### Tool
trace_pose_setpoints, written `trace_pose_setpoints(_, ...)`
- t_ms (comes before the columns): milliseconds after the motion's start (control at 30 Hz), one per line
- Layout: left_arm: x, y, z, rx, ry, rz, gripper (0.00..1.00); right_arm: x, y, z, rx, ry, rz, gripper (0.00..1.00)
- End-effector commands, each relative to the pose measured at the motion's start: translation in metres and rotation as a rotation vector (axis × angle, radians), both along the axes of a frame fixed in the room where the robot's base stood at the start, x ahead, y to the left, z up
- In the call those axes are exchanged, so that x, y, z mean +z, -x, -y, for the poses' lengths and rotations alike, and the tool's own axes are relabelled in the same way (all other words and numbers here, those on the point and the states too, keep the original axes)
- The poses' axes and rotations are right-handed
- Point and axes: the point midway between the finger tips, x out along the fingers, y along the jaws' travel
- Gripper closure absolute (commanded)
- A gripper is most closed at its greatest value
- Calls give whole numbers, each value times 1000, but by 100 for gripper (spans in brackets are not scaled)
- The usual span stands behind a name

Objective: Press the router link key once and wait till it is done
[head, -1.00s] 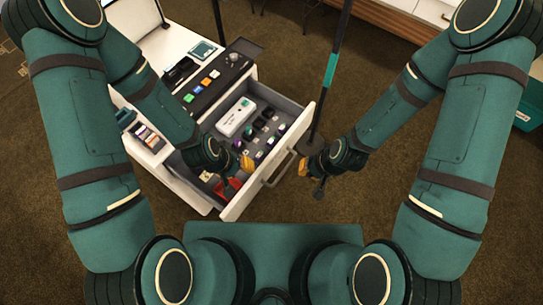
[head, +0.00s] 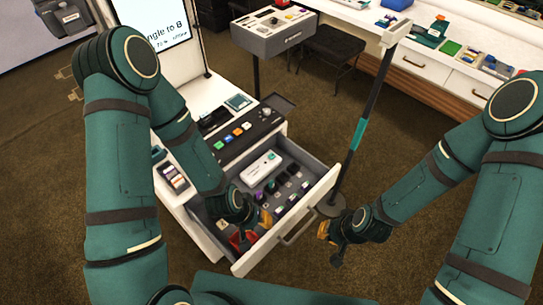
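No part is clearly readable as the router link key. A white box with a small green patch (head: 262,165) lies in the open drawer (head: 284,238) and may be the router; its markings are too small to read. A dark panel with coloured keys (head: 231,137) is on the cabinet top behind the drawer. My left gripper (head: 254,229) is low over the near left part of the drawer, in front of the white box and apart from it. My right gripper (head: 331,242) hangs outside the drawer, right of its front. Neither finger gap shows clearly.
A dark pole with a teal band (head: 359,133) stands by the drawer's right corner. A grey box on a stand (head: 274,42) and a screen (head: 153,22) are behind. A white counter (head: 430,70) with trays runs along the back right. Small items fill the drawer.

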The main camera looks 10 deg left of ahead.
Motion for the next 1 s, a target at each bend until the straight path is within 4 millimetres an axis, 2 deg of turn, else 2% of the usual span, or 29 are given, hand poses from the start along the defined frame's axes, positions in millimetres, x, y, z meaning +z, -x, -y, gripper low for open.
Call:
trace_pose_setpoints(33,0,0,0,0,0,0,90,0,0,0,0,0,0,100)
trace_pose_setpoints(67,0,0,0,0,0,0,100,0,0,0,0,0,0,100)
trace_pose_setpoints(1000,0,0,0,0,0,0,100,0,0,0,0,0,0,100)
